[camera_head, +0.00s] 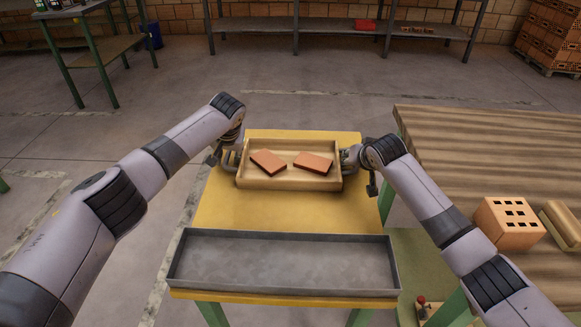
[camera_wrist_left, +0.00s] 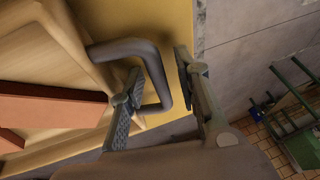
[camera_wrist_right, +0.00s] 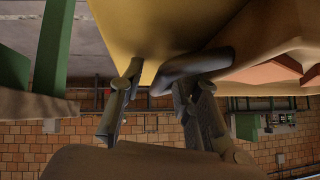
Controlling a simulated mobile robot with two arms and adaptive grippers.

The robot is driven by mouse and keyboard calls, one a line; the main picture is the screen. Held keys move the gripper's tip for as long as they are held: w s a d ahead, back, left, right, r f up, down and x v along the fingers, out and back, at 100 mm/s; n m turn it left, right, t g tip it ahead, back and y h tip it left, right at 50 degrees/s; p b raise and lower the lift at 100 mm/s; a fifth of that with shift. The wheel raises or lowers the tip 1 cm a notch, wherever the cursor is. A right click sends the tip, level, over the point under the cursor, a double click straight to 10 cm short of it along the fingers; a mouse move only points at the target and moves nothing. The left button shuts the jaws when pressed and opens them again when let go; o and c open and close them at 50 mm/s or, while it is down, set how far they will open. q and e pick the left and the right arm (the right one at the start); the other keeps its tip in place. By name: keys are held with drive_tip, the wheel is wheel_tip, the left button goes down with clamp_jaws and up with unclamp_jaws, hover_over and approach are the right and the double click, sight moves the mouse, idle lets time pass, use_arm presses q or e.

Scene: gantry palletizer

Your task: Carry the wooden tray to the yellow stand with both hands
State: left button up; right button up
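The wooden tray (camera_head: 288,184) sits level at the far end of the yellow stand (camera_head: 275,211), with two reddish bricks (camera_head: 313,162) lying flat in it. A grey handle is on each short side. My left gripper (camera_head: 229,158) is at the left handle. In the left wrist view its fingers (camera_wrist_left: 158,95) are open, with the handle (camera_wrist_left: 155,70) between them and a gap beside the outer finger. My right gripper (camera_head: 350,157) is at the right handle. In the right wrist view its fingers (camera_wrist_right: 158,92) are apart, with the handle (camera_wrist_right: 195,62) reaching between them; contact is unclear.
A shallow grey metal tray (camera_head: 285,262) lies on the stand's near end. To the right is a corrugated-topped table (camera_head: 480,155) with a perforated brick (camera_head: 508,223). A shelf (camera_head: 335,27) stands along the back wall. The floor (camera_head: 60,150) at left is clear.

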use_arm(q)
drive_tip(key=shift+r, duration=0.1)
use_arm(e)
drive_tip(key=shift+s+r, duration=0.35)
use_arm(q)
drive_tip(key=v, duration=1.1)
drive_tip(key=shift+s+r, duration=0.25)
drive_tip(key=shift+r, duration=0.05)
use_arm(e)
drive_tip(key=v, duration=1.1)
drive_tip(key=shift+d, duration=0.1)
